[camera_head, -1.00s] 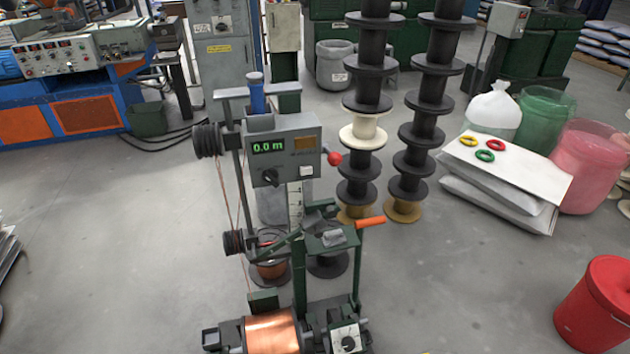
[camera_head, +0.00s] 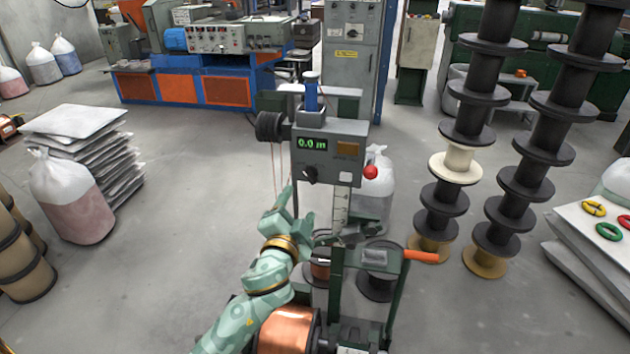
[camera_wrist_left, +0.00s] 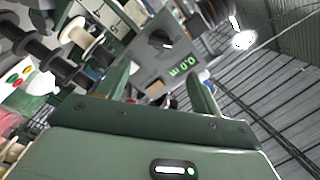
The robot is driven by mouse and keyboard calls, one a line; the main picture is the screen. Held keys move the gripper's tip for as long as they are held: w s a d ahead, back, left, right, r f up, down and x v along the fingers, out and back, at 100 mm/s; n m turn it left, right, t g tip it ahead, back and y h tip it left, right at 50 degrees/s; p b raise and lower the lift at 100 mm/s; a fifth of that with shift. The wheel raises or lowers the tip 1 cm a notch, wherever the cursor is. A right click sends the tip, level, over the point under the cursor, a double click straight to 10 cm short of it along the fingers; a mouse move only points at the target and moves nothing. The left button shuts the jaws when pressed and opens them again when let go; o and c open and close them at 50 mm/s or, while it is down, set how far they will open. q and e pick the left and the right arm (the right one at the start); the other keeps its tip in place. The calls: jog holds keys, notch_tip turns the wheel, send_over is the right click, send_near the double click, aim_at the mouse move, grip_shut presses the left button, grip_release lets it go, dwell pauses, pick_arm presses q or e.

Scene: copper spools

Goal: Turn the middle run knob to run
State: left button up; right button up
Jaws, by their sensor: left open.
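A grey counter box (camera_head: 330,150) with a green "0.0 m" display stands on the winding machine at the middle. A black knob (camera_head: 310,174) sits low on its left front, and it also shows in the left wrist view (camera_wrist_left: 160,41) with a light pointer mark. I cannot read any run label. My left gripper (camera_head: 296,207) is open and empty, below and slightly left of the knob, apart from it. In the left wrist view its two fingers (camera_wrist_left: 160,85) point toward the box front. My right gripper is not seen.
A red ball handle (camera_head: 370,172) sticks out right of the box. Below are an orange lever (camera_head: 421,256) and a copper spool (camera_head: 287,332). Tall stacks of black spools (camera_head: 470,100) stand to the right. Open floor lies left of the machine.

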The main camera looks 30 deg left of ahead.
aim_at(310, 178)
pick_arm(q)
jog(key=b+x, duration=0.2)
jog(key=x, duration=0.8)
jog(key=shift+w+f, duration=0.15)
jog(key=shift+w, duration=0.1)
jog(key=shift+w+a, duration=0.1)
jog(key=shift+w, duration=0.15)
jog(key=c, duration=1)
